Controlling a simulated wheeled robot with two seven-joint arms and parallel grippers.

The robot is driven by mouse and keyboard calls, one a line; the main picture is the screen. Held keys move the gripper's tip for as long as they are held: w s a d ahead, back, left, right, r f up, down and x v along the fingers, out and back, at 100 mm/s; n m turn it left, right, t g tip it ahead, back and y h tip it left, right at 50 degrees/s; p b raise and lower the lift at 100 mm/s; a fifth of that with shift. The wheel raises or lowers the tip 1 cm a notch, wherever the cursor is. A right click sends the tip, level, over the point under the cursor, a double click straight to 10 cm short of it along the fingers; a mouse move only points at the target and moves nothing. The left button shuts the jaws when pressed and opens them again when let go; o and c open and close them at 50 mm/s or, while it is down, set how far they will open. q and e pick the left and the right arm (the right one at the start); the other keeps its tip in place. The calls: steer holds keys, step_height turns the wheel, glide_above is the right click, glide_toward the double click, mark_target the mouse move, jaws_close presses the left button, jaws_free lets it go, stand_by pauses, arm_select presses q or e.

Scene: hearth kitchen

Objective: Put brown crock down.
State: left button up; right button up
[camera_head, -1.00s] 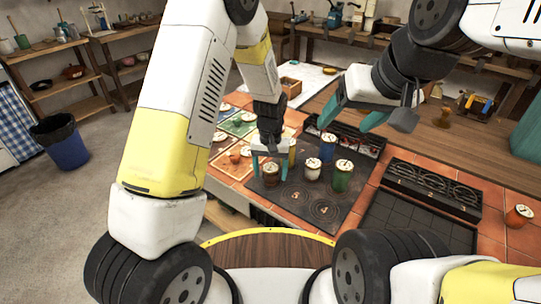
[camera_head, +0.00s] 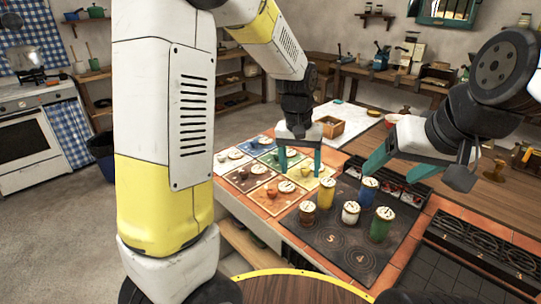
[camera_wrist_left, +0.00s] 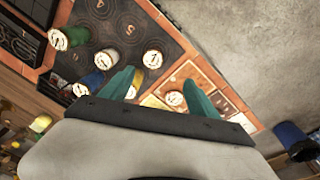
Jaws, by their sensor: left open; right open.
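The brown crock (camera_head: 307,214) with a pale lid stands upright on the dark numbered board (camera_head: 325,239), near its left edge. It also shows in the left wrist view (camera_wrist_left: 152,59). Beside it on the board stand a yellow crock (camera_head: 326,195), a white crock (camera_head: 350,213), a blue crock (camera_head: 368,192) and a green crock (camera_head: 380,226). My left gripper (camera_head: 299,166) is open and empty, apart from the brown crock and beyond it, over the coloured mats. My right gripper (camera_head: 432,172) is open and empty above the counter, right of the crocks.
A wooden box (camera_head: 331,127) stands farther back. A dark rack (camera_head: 410,192) lies behind the blue crock, and a black slotted unit (camera_head: 490,255) is at right. The board's front part is clear.

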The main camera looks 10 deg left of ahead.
arm_select(q)
steer(key=s+a+r+t, duration=0.2)
steer(key=s+a+r, duration=0.3)
steer(key=s, duration=0.3)
steer(key=s+a+r+t+h, duration=0.1)
steer(key=s+a+r+t, duration=0.2)
steer(key=s+a+r, duration=0.3)
steer(key=shift+s+r+n, duration=0.4)
steer(key=shift+s+r, duration=0.85)
steer(key=shift+s, duration=0.55)
